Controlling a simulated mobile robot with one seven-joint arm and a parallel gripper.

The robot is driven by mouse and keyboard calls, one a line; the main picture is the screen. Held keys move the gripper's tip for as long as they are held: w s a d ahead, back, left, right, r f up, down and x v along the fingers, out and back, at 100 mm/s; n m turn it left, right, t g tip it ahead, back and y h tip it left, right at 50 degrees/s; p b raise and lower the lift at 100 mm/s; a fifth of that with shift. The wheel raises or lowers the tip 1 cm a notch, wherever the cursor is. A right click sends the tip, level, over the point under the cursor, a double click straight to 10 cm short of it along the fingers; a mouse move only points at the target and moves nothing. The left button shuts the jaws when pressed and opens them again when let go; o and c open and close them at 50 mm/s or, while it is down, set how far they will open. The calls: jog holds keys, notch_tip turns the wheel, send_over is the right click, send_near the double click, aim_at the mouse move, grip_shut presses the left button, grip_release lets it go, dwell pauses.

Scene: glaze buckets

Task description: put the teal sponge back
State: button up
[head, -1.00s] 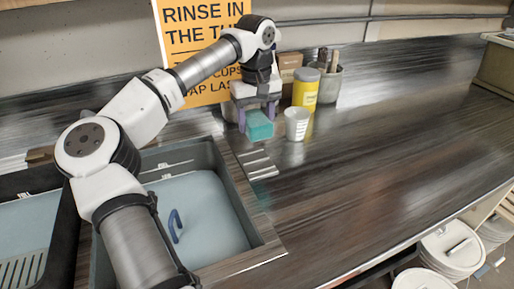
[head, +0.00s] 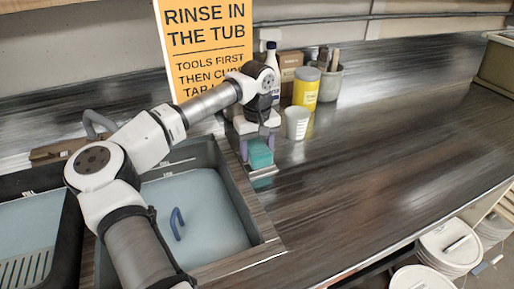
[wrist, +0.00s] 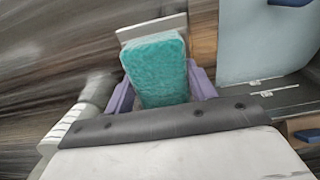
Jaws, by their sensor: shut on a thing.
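The teal sponge (head: 260,153) is between the purple fingers of my gripper (head: 258,147), which is shut on it. In the wrist view the sponge (wrist: 157,68) stands out from between the fingers (wrist: 160,85). A pale slatted rest (head: 264,173) lies on the counter by the basin's right edge. The sponge is over this rest and hides most of it. A pale flat edge of it shows past the sponge in the wrist view (wrist: 150,28). I cannot tell whether the sponge touches the rest.
The basin (head: 190,205) with pale blue water and a blue handle (head: 177,223) is left of the rest. A white cup (head: 297,123), yellow jar (head: 305,90), spray bottle (head: 271,62) and tool crock (head: 330,82) stand behind, to the right. The counter at right is clear.

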aim_at(257, 148)
jog(key=o, duration=0.9)
jog(key=shift+f, duration=0.1)
notch_tip(257, 148, up, 12)
jog(key=shift+r+b, duration=0.2)
jog(key=shift+b, duration=0.6)
